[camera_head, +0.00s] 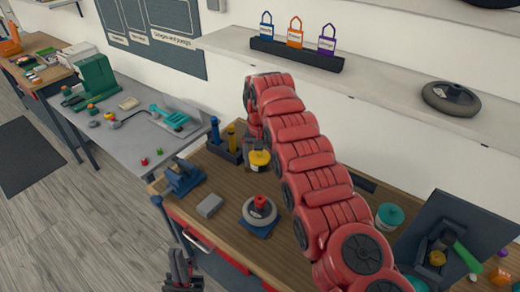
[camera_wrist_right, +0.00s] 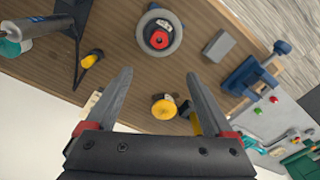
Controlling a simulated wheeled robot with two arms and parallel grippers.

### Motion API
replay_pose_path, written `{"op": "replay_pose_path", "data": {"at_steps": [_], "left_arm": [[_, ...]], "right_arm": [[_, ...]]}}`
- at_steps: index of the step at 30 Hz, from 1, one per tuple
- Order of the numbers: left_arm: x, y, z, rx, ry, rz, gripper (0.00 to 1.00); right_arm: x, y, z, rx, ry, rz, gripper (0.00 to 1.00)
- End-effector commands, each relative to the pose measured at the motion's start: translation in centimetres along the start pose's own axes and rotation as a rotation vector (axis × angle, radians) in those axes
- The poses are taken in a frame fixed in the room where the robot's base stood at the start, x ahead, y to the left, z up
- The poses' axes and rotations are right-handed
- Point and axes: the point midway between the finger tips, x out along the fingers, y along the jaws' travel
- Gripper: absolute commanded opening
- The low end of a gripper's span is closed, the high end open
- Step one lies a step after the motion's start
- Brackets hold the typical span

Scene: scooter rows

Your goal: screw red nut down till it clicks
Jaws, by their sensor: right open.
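The red nut (camera_head: 261,201) sits at the centre of a grey wheel (camera_head: 248,213) that lies on a blue base on the wooden bench. In the right wrist view the nut (camera_wrist_right: 159,40) shows beyond the fingertips, near the top. My right gripper (camera_wrist_right: 159,73) is open and empty, above the bench and apart from the nut. In the head view its fingers are mostly hidden by my red right arm. My left gripper (camera_head: 180,268) hangs low in front of the bench edge; its opening is unclear.
A yellow-topped item (camera_head: 259,158) stands behind the wheel; it shows between my right fingers (camera_wrist_right: 163,107). A grey block (camera_head: 210,205) and blue vise (camera_head: 184,178) are left of the wheel. A dark panel (camera_head: 440,228) stands at the right. A shelf runs above the bench.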

Motion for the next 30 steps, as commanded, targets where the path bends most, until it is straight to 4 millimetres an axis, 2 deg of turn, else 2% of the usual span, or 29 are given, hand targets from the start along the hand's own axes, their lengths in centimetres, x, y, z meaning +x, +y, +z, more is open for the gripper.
{"op": "replay_pose_path", "data": {"at_steps": [5,11,17,19,25,30], "left_arm": [[-0.8,0.0,0.1,0.0,0.0,0.0,0.0],[-3.2,0.2,0.5,0.0,0.0,0.0,0.0],[-7.0,0.3,1.2,0.0,0.0,0.0,0.0],[-6.6,0.3,1.1,0.0,-0.001,0.0,0.0],[-6.6,0.3,1.1,0.0,0.0,0.0,0.0],[-9.4,0.5,1.6,0.0,0.0,0.0,0.0]], "right_arm": [[0.4,0.2,0.7,0.001,-0.025,0.011,0.87],[2.9,0.2,0.6,0.001,-0.02,0.009,0.87],[6.5,0.2,0.7,0.001,-0.019,0.008,0.87],[7.1,0.2,0.7,0.001,-0.019,0.008,0.87],[11.5,0.2,0.8,0.001,-0.022,0.009,0.87],[15.7,0.2,0.8,0.001,-0.018,0.008,0.87]]}}
